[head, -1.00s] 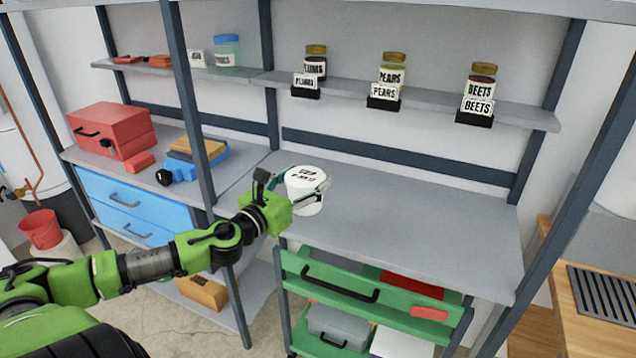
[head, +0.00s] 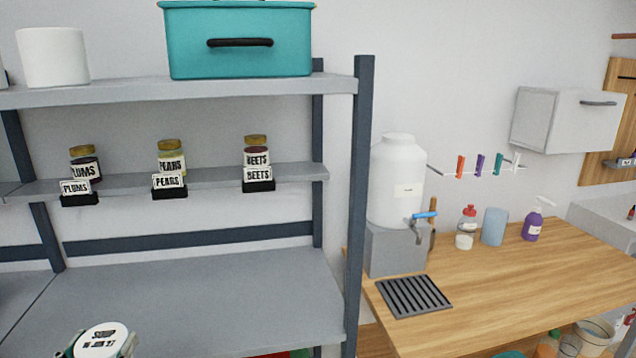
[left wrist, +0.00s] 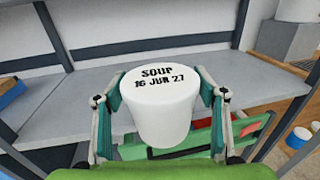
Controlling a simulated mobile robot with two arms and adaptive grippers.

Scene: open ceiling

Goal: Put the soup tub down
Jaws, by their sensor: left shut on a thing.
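The soup tub (left wrist: 158,108) is white and round, with a lid marked "SOUP" and a date line below it. My left gripper (left wrist: 160,98) has its two fingers on either side of the tub and is shut on it. In the head view the tub's lid (head: 101,341) shows at the bottom left, with parts of my left gripper (head: 97,350) beside it. The tub is upright in front of the grey shelf surface (head: 200,295); whether its base touches anything is hidden. My right gripper is not in view.
Labelled jars of plums (head: 84,162), pears (head: 171,158) and beets (head: 256,151) stand on the narrow shelf above. The grey surface is bare behind the tub. A dark post (head: 357,200) bounds it at right, beside a wooden counter (head: 500,290) with a white dispenser (head: 398,185).

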